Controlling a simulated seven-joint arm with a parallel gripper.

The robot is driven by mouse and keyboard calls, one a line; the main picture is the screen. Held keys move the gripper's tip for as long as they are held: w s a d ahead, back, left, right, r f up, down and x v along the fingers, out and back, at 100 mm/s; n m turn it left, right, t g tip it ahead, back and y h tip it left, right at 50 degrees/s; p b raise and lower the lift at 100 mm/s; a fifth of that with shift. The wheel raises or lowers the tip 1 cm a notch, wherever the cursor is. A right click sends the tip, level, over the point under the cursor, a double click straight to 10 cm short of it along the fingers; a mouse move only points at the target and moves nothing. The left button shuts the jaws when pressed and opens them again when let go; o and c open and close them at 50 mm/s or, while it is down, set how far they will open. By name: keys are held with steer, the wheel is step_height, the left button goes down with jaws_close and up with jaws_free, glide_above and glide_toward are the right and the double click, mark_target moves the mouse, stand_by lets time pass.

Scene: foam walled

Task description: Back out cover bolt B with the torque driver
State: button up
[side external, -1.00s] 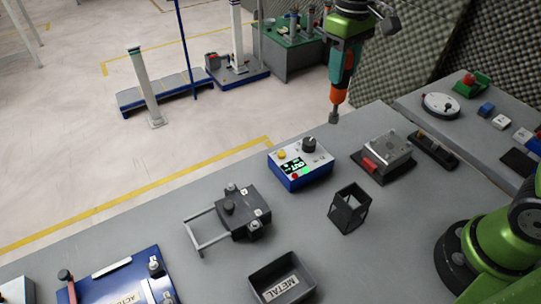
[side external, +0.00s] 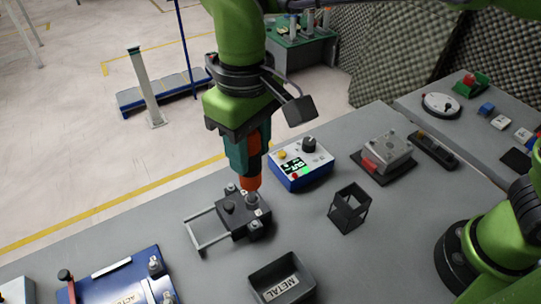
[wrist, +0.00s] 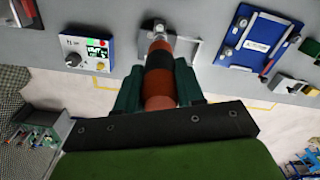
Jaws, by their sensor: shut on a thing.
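My gripper (side external: 248,160) is shut on the torque driver (side external: 251,183), which is orange with a dark band in the wrist view (wrist: 159,66). The driver points down at the dark cover block (side external: 232,224), its tip end at a bolt position near the block's back right. Contact between the tip and the bolt head cannot be made out. Other bolt heads (side external: 254,225) and a round knob (side external: 229,207) stand on the block. A pale U-shaped handle (side external: 198,240) extends to its left. I cannot read which bolt is B.
A blue-and-white control box (side external: 300,168) with a lit display stands just right of the driver. A black open holder (side external: 349,208) and a METAL bin (side external: 257,280) are nearby. A blue plate fixture (side external: 112,280) lies at the front left.

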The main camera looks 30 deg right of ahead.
mark_target(251, 175)
steer(key=shift+f, duration=3.5)
steer(key=shift+r, duration=0.45)
stand_by(0.9)
steer(key=shift+r, duration=2.45)
